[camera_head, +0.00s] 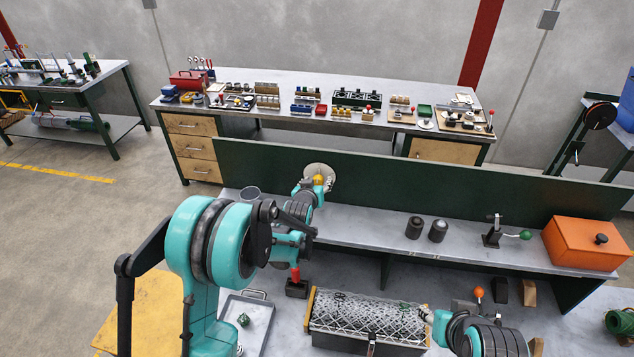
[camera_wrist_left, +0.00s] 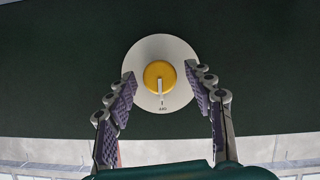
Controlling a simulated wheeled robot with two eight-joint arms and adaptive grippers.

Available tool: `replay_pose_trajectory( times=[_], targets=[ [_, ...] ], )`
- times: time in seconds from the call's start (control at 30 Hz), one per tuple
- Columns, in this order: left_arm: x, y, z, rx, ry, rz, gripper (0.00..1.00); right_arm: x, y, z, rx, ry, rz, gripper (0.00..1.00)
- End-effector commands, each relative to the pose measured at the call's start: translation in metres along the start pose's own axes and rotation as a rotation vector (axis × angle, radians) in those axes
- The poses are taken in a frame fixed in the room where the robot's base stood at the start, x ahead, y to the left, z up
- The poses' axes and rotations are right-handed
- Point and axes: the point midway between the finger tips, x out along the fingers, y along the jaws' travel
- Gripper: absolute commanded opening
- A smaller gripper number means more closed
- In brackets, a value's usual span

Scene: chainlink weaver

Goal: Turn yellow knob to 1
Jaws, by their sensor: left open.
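The yellow knob (camera_wrist_left: 159,76) sits at the centre of a round pale dial plate (camera_wrist_left: 181,58) on a dark green upright panel. In the left wrist view its white pointer line points down, toward small markings at the plate's lower edge. In the head view the knob (camera_head: 318,179) and plate (camera_head: 320,168) are partly hidden by my left arm. My left gripper (camera_wrist_left: 163,96) is open, with a finger on each side of the knob and apart from it. It also shows in the head view (camera_head: 315,186).
The green panel (camera_head: 430,183) stands behind a grey shelf (camera_head: 370,225). Two dark cylinders (camera_head: 414,228), a green-knobbed lever (camera_head: 524,235) and an orange box (camera_head: 585,243) stand on the shelf's right. Below is a roll of wire mesh (camera_head: 365,317). The panel around the dial is clear.

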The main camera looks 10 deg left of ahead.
Motion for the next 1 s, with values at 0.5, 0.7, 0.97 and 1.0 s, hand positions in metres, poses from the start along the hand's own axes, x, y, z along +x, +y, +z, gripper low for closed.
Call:
replay_pose_trajectory(
  times=[0.5, 0.7, 0.97, 1.0],
  targets=[
    [0.000, 0.000, 0.000, 0.001, 0.000, 0.000, 0.03, 0.000, 0.000, 0.000, 0.000, 0.000, 0.000, 0.40],
    [0.000, 0.001, 0.001, 0.024, 0.001, -0.009, 0.03, 0.003, 0.000, 0.002, 0.000, 0.000, 0.000, 0.40],
    [0.001, 0.002, 0.003, 0.151, 0.007, -0.059, 0.03, 0.016, 0.000, 0.011, 0.000, 0.000, 0.000, 0.40],
    [0.001, 0.002, 0.003, 0.180, 0.009, -0.071, 0.03, 0.018, 0.000, 0.013, 0.000, 0.000, 0.000, 0.40]
  ],
)
